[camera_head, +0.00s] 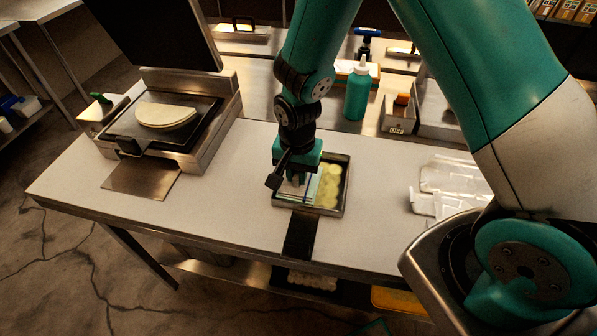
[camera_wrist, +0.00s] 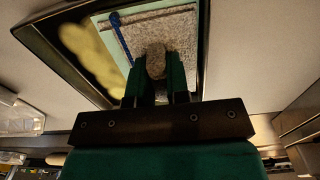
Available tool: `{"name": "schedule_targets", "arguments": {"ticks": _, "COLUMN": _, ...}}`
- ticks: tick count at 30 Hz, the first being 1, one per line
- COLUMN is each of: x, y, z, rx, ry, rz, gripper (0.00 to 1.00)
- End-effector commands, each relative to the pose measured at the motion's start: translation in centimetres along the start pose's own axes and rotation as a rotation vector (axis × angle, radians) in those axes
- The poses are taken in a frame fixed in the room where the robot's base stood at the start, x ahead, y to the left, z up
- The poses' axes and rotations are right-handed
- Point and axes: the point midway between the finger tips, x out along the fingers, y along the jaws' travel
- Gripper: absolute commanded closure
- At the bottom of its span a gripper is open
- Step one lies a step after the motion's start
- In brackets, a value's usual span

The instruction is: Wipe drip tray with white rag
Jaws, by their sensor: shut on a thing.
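The drip tray (camera_head: 346,180) is a shallow metal-rimmed tray on the white counter, in the middle of the head view. Yellow residue (camera_head: 329,186) lies in its right part; it shows at the upper left in the wrist view (camera_wrist: 88,52). My gripper (camera_head: 298,179) points down over the tray's left part, shut on the white rag. The rag (camera_wrist: 178,30) looks greyish with a blue stripe in the wrist view, spread within the tray's outline. A pale teal strip (camera_wrist: 112,32) shows between rag and residue. The arm mostly hides the rag in the head view; contact with the tray floor is unclear.
A press with a flatbread (camera_head: 166,115) stands at the left. A teal bottle (camera_head: 357,92) and a small box marked OFF (camera_head: 397,121) stand behind the tray. Clear plastic containers (camera_head: 446,182) lie to the right. A dark strip (camera_head: 300,236) runs from the tray toward the front edge.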

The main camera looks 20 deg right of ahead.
Motion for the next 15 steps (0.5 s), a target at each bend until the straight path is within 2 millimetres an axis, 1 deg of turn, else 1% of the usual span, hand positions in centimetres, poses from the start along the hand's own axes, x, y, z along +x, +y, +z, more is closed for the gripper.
{"name": "schedule_targets", "arguments": {"ticks": 9, "x": 0.2, "y": 3.1, "z": -0.1, "rx": 0.002, "ry": 0.0, "rz": 0.001, "gripper": 1.0}}
{"name": "schedule_targets", "arguments": {"ticks": 15, "x": 0.3, "y": 4.5, "z": -0.1, "rx": 0.001, "ry": 0.0, "rz": 0.0, "gripper": 1.0}}
